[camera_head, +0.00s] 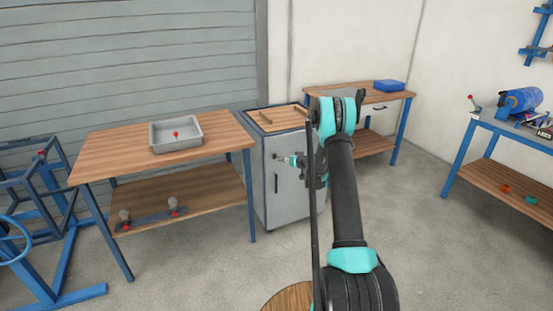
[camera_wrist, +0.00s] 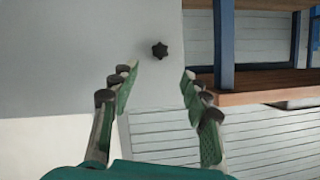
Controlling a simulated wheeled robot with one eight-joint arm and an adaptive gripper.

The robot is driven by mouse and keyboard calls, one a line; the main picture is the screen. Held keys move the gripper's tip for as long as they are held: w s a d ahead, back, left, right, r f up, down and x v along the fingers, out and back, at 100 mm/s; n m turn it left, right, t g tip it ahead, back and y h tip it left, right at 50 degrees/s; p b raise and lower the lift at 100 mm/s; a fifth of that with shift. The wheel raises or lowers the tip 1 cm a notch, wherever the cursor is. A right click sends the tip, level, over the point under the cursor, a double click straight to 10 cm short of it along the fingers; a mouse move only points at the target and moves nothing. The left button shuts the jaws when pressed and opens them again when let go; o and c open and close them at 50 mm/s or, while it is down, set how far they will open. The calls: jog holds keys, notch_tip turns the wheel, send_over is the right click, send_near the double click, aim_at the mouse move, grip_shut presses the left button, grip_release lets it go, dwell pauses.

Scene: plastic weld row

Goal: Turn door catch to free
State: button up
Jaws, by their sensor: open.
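A grey cabinet (camera_head: 292,207) with a wooden top stands between two benches. Its front has a dark vertical handle (camera_head: 276,183). In the wrist view, a small dark lobed knob (camera_wrist: 160,49), which looks like the door catch, sits on the pale grey cabinet face (camera_wrist: 60,60). My gripper (camera_wrist: 159,74) is open and empty, with the knob just beyond the gap between its fingertips. I cannot make out the knob there.
A wooden bench (camera_head: 110,155) at left bears a grey tray (camera_head: 176,146) with a red-topped item. Another bench (camera_head: 340,92) behind at right holds a blue box (camera_head: 389,86). A workbench (camera_head: 520,135) stands at far right. Open floor lies before the cabinet.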

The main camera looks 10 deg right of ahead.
aim_at(276, 157)
jog(key=x, duration=1)
jog(key=shift+w, duration=0.15)
jog(key=shift+c, duration=0.4)
grip_shut()
